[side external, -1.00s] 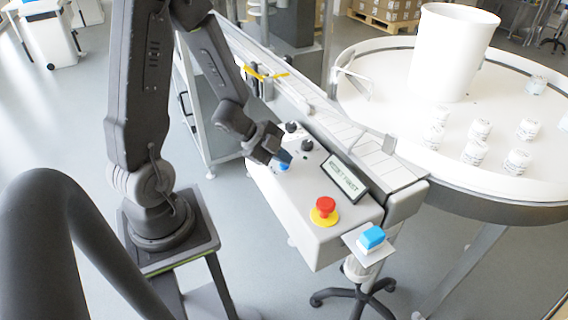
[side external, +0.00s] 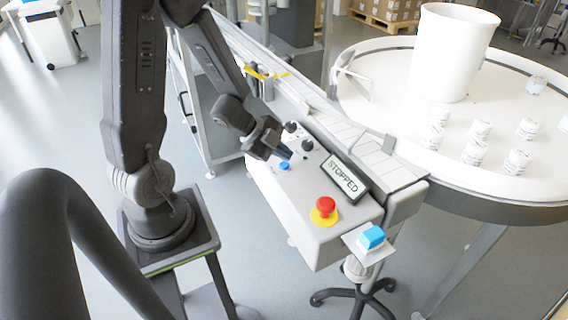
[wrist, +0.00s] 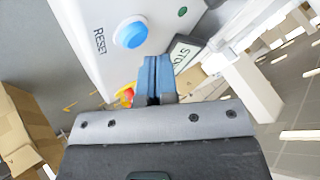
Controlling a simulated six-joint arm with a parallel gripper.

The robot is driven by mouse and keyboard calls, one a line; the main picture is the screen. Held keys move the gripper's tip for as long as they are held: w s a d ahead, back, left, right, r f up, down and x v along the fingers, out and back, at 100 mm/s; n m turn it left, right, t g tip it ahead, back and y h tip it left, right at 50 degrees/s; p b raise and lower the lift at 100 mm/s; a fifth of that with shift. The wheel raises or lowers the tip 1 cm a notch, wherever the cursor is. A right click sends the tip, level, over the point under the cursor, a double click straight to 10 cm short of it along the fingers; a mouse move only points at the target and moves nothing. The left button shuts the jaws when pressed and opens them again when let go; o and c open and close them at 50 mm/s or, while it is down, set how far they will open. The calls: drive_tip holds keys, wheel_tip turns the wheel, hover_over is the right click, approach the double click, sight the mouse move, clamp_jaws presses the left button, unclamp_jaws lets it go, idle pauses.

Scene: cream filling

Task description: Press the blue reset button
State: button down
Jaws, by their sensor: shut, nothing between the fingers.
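The blue reset button (side external: 284,165) is on the top face of the grey control box (side external: 300,205), near its left end. In the wrist view the round blue button (wrist: 131,33) sits beside the printed word RESET. My gripper (side external: 287,153) is just above and slightly behind the button, apart from it, with the button fully visible. In the wrist view its blue fingertips (wrist: 156,75) are together with nothing between them, beside the button. The display (side external: 340,178) reads STOPPED.
A red emergency button on a yellow base (side external: 324,210) is on the box's right end. Black knobs (side external: 305,145) lie behind the reset button. A blue block (side external: 372,237) sits on a small side plate. A conveyor and a round table (side external: 400,150) with white jars stand behind.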

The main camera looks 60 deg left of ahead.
idle(0.3)
drive_tip(key=shift+r, duration=2.55)
drive_tip(key=shift+w+r, duration=0.25)
wheel_tip(320, 180, up, 6)
drive_tip(key=w+n+t+y, duration=0.2)
drive_tip(key=n+t+y, duration=0.1)
drive_tip(key=n+y, duration=0.15)
wheel_tip(320, 180, up, 5)
drive_tip(key=n+g+y, duration=0.3)
drive_tip(key=n, duration=0.4)
hover_over(285, 164)
drive_tip(key=s+d, duration=0.3)
drive_tip(key=s+d+r+n+g+h, duration=0.1)
drive_tip(key=s+d+n+g+h, duration=0.1)
drive_tip(key=s+d, duration=0.6)
drive_tip(key=shift+r+g+h, duration=0.35)
drive_tip(key=shift+g+h, duration=0.05)
drive_tip(key=shift+h, duration=0.45)
